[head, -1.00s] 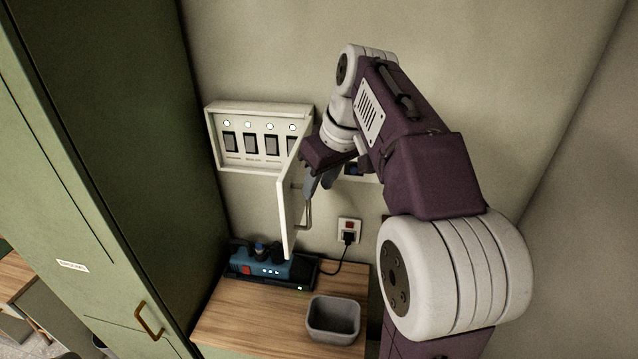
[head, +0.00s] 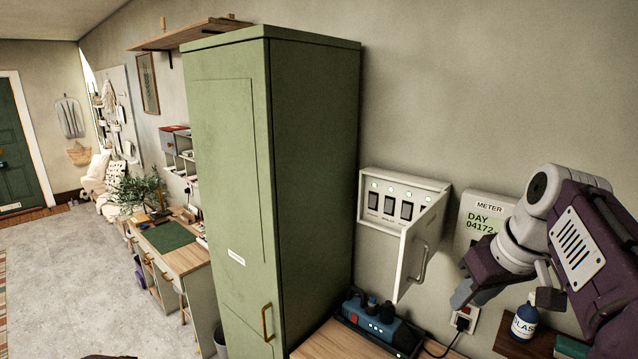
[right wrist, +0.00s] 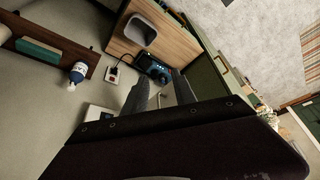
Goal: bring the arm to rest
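My right gripper (head: 505,295) is open and empty in front of the wall, to the right of the open switch box door (head: 418,254) and apart from its handle. In the right wrist view its two fingers (right wrist: 160,92) stand apart with nothing between them. My right arm comes in from the right edge and hides part of the meter. The white switch box (head: 402,188) hangs on the wall with its door swung out. It shows dark switches with green lights above them. My left gripper is not in view.
A tall green cabinet (head: 315,180) stands left of the box. Below are a blue device (head: 372,322) on a wooden top and a plugged wall socket (head: 464,318). A meter (head: 480,214) and a shelf with a labelled bottle (head: 525,322) are near the gripper. Open floor lies far left.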

